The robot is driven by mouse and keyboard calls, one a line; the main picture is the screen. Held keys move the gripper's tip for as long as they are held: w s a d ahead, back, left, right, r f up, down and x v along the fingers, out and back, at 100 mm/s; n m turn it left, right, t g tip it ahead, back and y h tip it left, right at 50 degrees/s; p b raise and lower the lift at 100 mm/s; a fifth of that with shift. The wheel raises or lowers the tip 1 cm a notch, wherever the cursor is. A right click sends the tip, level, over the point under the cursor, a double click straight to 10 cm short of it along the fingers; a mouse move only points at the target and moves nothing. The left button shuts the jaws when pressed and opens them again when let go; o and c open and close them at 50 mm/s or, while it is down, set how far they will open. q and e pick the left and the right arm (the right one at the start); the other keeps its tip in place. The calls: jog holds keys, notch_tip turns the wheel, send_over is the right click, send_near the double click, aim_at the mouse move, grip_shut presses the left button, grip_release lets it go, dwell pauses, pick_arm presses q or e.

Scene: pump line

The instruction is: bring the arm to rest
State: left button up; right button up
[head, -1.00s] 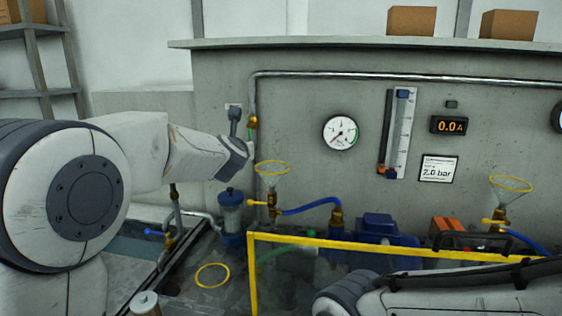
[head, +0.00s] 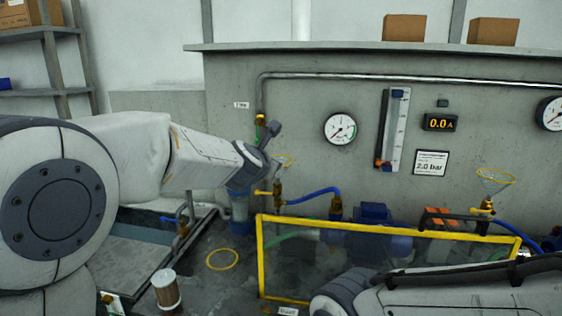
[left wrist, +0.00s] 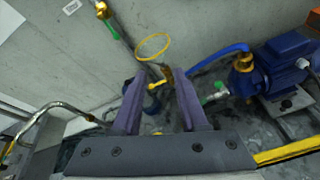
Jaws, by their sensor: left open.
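My left arm reaches in from the left in the head view, its dark wrist end (head: 245,168) in front of the left funnel and its brass valve. A yellow-rimmed funnel (left wrist: 153,45) and a brass valve with a yellow handle show beyond the fingertips. A link of my right arm (head: 440,293) lies at the lower right; its gripper is out of view.
A yellow-edged clear guard (head: 262,262) stands before the blue pump (head: 374,216). A blue hose (head: 315,194) runs to the pump fittings. A second funnel (head: 495,177) is at right.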

pick_arm(q)
jog(key=s+d+f+m+g+h+p, duration=0.1)
jog(key=s+d+f+m+g, duration=0.2)
jog(key=s+m, duration=0.4)
jog(key=s+d+f+m+g+h+p, duration=0.1)
jog(key=s+d+f+m+g+p, duration=0.1)
jog(key=s+m, duration=0.45)
jog(key=s+d+f+m+g+h+p, duration=0.1)
jog(key=s+d+f+m+g, duration=0.2)
jog(key=s+m, duration=0.4)
jog(key=s+a+f+m+g+y+p, duration=0.1)
jog(key=s+a+f+m+g, duration=0.1)
jog(key=s+m, duration=0.3)
jog(key=s+a+f+m+g+y+p, duration=0.1)
jog(key=s+a+m, duration=0.3)
jog(key=s, duration=0.5)
jog(key=s+a+f+m+g+y, duration=0.2)
jog(key=s+a+f+m+g, duration=0.1)
jog(key=s+m, duration=0.4)
jog(key=shift+s+a+y+p, duration=0.35)
jog(key=shift+s+y+p, duration=0.05)
jog(key=shift+s, duration=0.2)
